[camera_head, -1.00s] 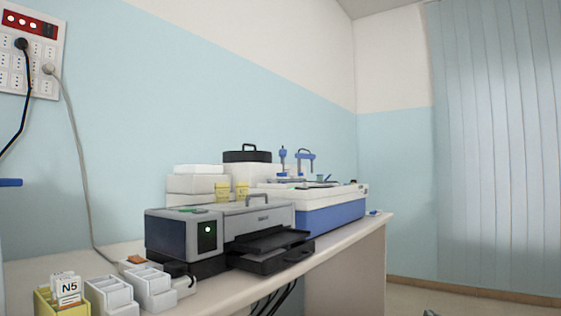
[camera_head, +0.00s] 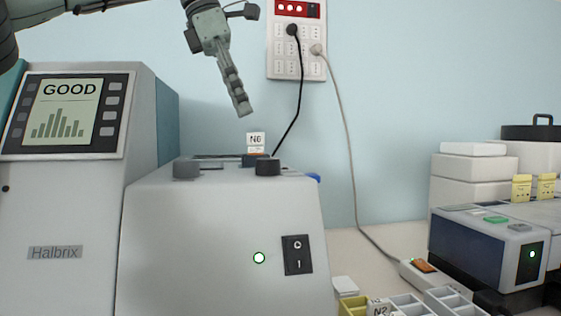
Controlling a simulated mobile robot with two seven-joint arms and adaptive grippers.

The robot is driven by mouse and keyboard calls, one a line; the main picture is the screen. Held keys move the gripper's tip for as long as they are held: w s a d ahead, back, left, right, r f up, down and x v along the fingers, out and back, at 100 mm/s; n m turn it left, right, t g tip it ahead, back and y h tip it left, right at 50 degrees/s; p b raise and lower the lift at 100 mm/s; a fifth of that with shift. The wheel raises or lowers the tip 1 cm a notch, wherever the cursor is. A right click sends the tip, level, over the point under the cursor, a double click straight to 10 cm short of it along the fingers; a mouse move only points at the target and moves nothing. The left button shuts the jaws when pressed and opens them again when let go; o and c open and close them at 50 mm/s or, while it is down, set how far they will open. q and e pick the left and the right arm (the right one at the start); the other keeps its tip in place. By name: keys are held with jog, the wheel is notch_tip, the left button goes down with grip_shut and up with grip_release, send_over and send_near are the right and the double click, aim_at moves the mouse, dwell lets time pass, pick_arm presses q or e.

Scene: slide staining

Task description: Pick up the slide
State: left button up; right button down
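A slide with a white label reading N6 (camera_head: 256,139) stands upright on top of the grey machine (camera_head: 215,235), among dark parts; its lower part is hidden. An orange strip shows just under the label. My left gripper (camera_head: 242,110) comes in from the upper left and points down, above and slightly left of the N6 slide in the picture. It appears edge-on, so the gap between its fingers does not show. Nothing is seen hanging from it. My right gripper is out of view.
A Halbrix device (camera_head: 60,210) with a GOOD screen stands at left. Racks (camera_head: 408,306) and a label reading N2 (camera_head: 379,309) are at the lower right edge. A cable (camera_head: 352,165) runs down the wall to a power strip (camera_head: 434,275). A printer-like unit (camera_head: 480,245) stands at right.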

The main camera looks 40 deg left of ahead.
aim_at(256, 135)
pick_arm(q)
jog(key=x, duration=0.7)
jog(key=shift+w, duration=0.1)
jog(key=shift+r, duration=0.1)
grip_shut()
